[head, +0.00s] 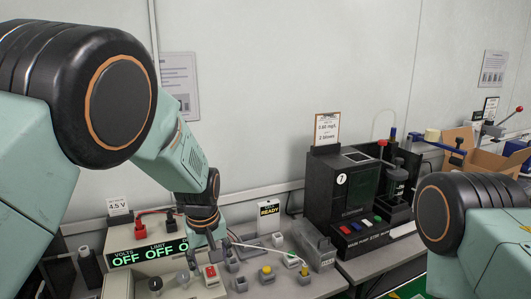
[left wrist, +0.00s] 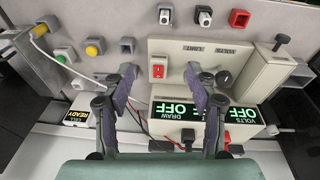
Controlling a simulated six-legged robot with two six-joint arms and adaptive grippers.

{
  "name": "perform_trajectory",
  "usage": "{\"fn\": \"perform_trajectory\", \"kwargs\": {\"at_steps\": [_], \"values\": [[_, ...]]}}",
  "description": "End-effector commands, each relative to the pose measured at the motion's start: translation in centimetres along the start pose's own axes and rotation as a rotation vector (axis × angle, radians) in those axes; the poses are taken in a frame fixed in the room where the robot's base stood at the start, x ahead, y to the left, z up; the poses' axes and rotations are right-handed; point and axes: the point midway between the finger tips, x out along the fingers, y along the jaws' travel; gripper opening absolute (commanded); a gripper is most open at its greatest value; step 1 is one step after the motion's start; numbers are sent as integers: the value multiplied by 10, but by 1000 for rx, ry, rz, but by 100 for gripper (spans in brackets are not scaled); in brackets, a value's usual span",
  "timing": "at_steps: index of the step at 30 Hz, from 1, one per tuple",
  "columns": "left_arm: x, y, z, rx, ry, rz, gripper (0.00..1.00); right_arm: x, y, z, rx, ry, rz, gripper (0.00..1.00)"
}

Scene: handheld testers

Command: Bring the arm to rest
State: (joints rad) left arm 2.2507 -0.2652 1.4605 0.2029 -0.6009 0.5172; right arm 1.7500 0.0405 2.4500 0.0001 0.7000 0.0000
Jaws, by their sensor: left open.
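My left gripper (head: 208,250) hangs fingers-down over the front of the bench, close to the power supply. In the left wrist view, my left gripper (left wrist: 163,88) has its two fingers spread wide with nothing held between them. The beige power supply box with a red rocker switch (left wrist: 158,71) lies beyond and between the fingers, and its green displays (left wrist: 178,111) read OFF. The displays (head: 145,252) also show in the head view, partly covered by my arm. My right arm enters at the right edge of the head view; its gripper is out of frame.
A 4.5 V card (head: 117,206) stands behind the supply. A cardboard box (head: 463,158) is at far right.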

Motion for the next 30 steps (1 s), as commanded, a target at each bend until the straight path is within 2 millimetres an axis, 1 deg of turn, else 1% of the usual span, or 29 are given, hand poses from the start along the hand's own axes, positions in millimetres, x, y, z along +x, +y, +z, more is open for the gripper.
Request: {"fn": "perform_trajectory", "kwargs": {"at_steps": [4,8,9,11,12,14,15,17,18,20,21,23,24,26,27,30], "values": [[15,-11,-5,75,78,19,58,0,0,0,-1,0,0,0],[42,-34,2,161,143,26,58,4,0,0,-1,0,0,0],[55,-45,9,191,158,25,58,5,0,0,-1,0,0,0],[73,-62,21,238,179,24,58,8,0,0,-1,0,0,0],[86,-74,32,268,187,23,58,10,0,0,-1,0,0,0],[105,-95,52,311,196,17,58,14,0,0,0,0,0,0],[117,-109,67,338,198,16,58,17,0,0,0,0,0,0],[134,-131,95,379,190,13,58,21,0,0,0,0,0,0],[144,-146,114,405,182,12,58,24,0,0,-1,0,0,0],[156,-167,146,435,163,11,58,29,0,0,-1,0,0,0],[163,-180,167,452,146,11,58,32,0,0,-1,0,0,0],[170,-200,200,469,112,11,58,37,0,0,-1,0,0,0],[174,-213,222,473,85,10,58,40,0,0,-1,0,0,0],[177,-230,254,473,37,8,58,44,0,0,-1,0,0,0],[178,-241,274,466,2,5,58,47,0,0,-1,0,0,0],[180,-262,315,443,-89,-7,58,52,0,0,0,0,0,0]]}}
